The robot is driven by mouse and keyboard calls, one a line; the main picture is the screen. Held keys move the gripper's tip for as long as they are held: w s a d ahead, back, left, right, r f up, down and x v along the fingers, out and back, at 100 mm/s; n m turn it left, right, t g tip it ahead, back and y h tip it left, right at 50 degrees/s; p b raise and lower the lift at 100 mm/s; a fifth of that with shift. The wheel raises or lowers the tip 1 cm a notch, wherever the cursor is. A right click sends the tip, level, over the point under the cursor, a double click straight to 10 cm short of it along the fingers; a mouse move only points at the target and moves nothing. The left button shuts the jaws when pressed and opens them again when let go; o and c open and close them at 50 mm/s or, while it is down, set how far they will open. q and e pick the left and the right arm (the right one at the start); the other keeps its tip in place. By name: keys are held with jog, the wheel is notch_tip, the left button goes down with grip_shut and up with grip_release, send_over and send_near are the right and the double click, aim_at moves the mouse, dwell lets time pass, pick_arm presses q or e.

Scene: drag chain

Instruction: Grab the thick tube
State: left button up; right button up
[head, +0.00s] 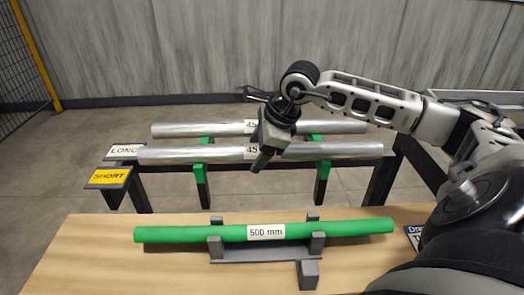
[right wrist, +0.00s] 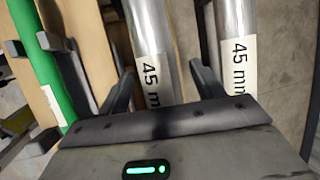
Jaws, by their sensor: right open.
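Two silver tubes lie parallel on a rack behind the table. The near silver tube (head: 190,155) and the far silver tube (head: 190,130) carry white labels starting with 45. The right wrist view shows the near tube (right wrist: 147,40) and the far tube (right wrist: 236,25), with "45 mm" readable on the far one. They look alike in thickness. My right gripper (head: 263,158) is open above the near tube, pointing down, and partly hides it. In the wrist view the near tube runs between its fingers (right wrist: 162,90); contact cannot be told. My left gripper is not in view.
A green tube (head: 190,234) labelled 500 mm rests on a grey holder (head: 262,255) on the wooden table (head: 90,265). A LONG sign (head: 124,152) and a yellow SHORT sign (head: 107,176) stand at the rack's left end. A yellow-framed fence is far left.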

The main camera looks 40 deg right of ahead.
jog(key=c, duration=1)
jog(key=shift+r, duration=0.1)
jog(key=c, duration=0.4)
